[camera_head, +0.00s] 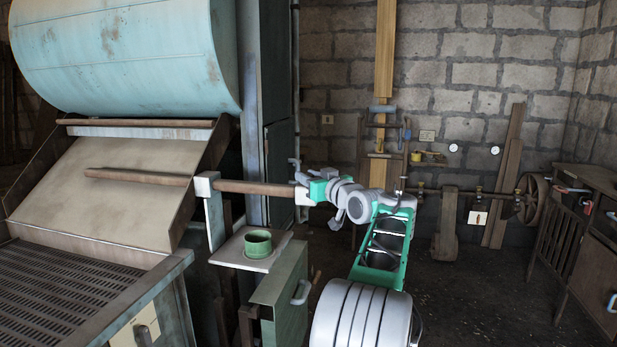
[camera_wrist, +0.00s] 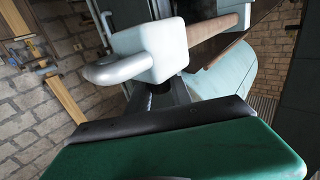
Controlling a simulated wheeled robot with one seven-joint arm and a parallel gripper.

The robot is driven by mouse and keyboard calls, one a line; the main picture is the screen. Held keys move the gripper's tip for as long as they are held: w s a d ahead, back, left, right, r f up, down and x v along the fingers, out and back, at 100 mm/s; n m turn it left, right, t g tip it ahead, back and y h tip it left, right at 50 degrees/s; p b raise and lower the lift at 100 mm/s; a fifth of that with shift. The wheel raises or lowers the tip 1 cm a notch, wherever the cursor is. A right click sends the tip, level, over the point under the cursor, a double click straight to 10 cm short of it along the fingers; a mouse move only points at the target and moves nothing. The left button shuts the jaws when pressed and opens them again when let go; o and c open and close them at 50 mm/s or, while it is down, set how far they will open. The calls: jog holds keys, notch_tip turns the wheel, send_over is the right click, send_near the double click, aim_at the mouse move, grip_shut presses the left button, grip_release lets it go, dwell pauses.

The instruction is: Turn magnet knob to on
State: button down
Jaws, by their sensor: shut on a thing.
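My gripper (camera_head: 308,187) is at the right end of a brown wooden bar (camera_head: 255,188), beside a white block (camera_head: 303,196). In the wrist view, the white block (camera_wrist: 150,52) carries a pale grey curved handle (camera_wrist: 115,70). The wooden bar (camera_wrist: 212,42) runs out from its far side. My gripper's dark jaws (camera_wrist: 165,97) are shut at the underside of the block, in front of the green hand. The exact contact is partly hidden. I cannot make out a labelled magnet knob or any on mark in either view.
A second white block (camera_head: 206,184) holds the bar further left. A green cup (camera_head: 257,242) stands on a small shelf below the bar, above a green cabinet (camera_head: 283,300). A large pale blue drum (camera_head: 125,60) fills the upper left. The floor at right (camera_head: 475,300) is clear.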

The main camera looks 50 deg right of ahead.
jog(key=c, duration=1.1)
grip_release()
jog(key=shift+c, duration=0.2)
jog(key=b+v, duration=0.2)
jog(key=v, duration=0.5)
jog(key=shift+s+a+b, duration=0.15)
jog(key=shift+s+b, duration=0.2)
